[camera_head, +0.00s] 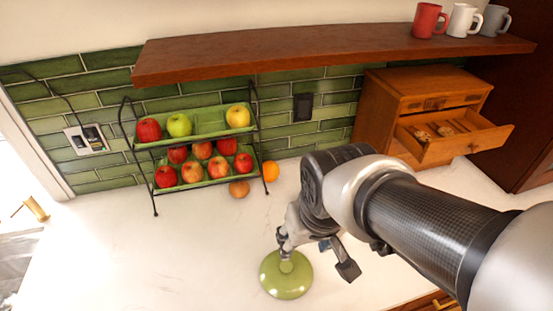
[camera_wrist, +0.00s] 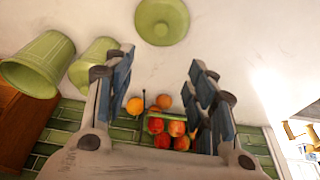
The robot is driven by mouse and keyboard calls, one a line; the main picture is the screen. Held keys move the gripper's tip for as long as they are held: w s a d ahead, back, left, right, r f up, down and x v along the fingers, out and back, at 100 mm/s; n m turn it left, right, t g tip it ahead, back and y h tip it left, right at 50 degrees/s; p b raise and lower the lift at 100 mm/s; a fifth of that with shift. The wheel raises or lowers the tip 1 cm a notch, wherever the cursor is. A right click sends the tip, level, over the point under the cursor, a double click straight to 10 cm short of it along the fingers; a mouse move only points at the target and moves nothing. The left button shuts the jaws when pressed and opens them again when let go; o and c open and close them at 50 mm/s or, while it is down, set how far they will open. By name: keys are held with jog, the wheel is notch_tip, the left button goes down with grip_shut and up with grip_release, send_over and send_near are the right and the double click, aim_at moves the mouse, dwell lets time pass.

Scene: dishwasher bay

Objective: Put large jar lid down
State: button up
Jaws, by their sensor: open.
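The large jar lid (camera_head: 288,280) is a round green disc with a knob on top. It appears to lie flat, knob up, on the white counter at the front middle of the head view. In the wrist view the lid (camera_wrist: 162,22) is at the top middle, beyond my fingertips. My gripper (camera_head: 316,256) is open, with one finger close to the knob in the head view and the other off to the right. In the wrist view nothing is between the spread fingers of my gripper (camera_wrist: 158,68). The lid looks clear of both fingers there.
Two green jars (camera_wrist: 40,66) (camera_wrist: 88,68) show at left in the wrist view; my arm hides them in the head view. A two-tier fruit rack (camera_head: 207,136) stands at the back. An orange (camera_head: 271,171) lies beside it. A wooden cabinet (camera_head: 425,95) has an open drawer. The left counter is clear.

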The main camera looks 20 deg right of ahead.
jog(key=s+r+t, duration=0.1)
jog(key=s+r, duration=0.3)
jog(key=s, duration=0.2)
jog(key=shift+s+r, duration=0.15)
jog(key=shift+r, duration=0.2)
